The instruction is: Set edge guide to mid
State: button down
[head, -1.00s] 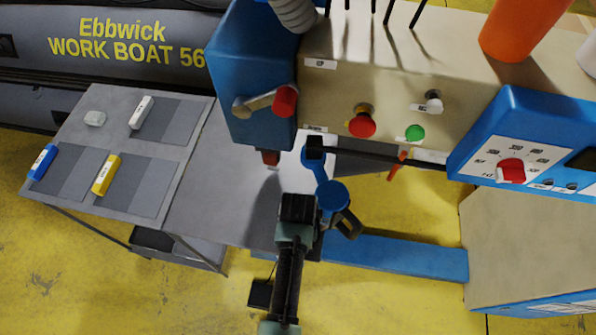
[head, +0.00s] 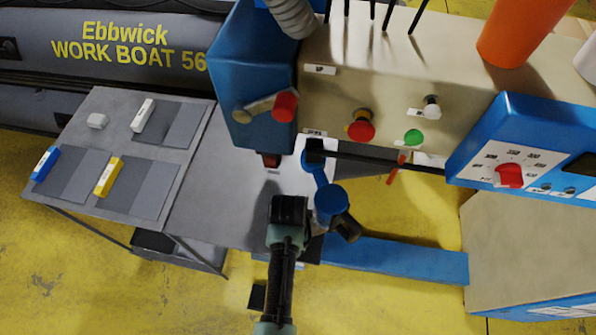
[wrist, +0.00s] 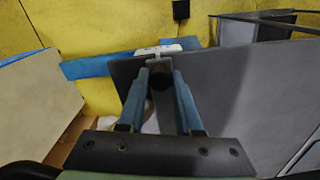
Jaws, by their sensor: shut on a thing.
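In the head view the black and teal end of my arm (head: 288,215) is over the table's front edge and hides the fingers and the held piece.
The machine (head: 330,95) with red and green knobs overhangs the grey table (head: 220,190). A control box (head: 480,150) with a red dial is at right. White, blue and yellow blocks lie on the table's left part. A boat (head: 30,70) is behind.

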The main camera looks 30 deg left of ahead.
jog(key=c, duration=0.6)
grip_release()
jog(key=shift+r, duration=0.1)
notch_tip(320, 180, up, 13)
jog(key=shift+f+b, duration=0.1)
jog(key=shift+b, duration=0.7)
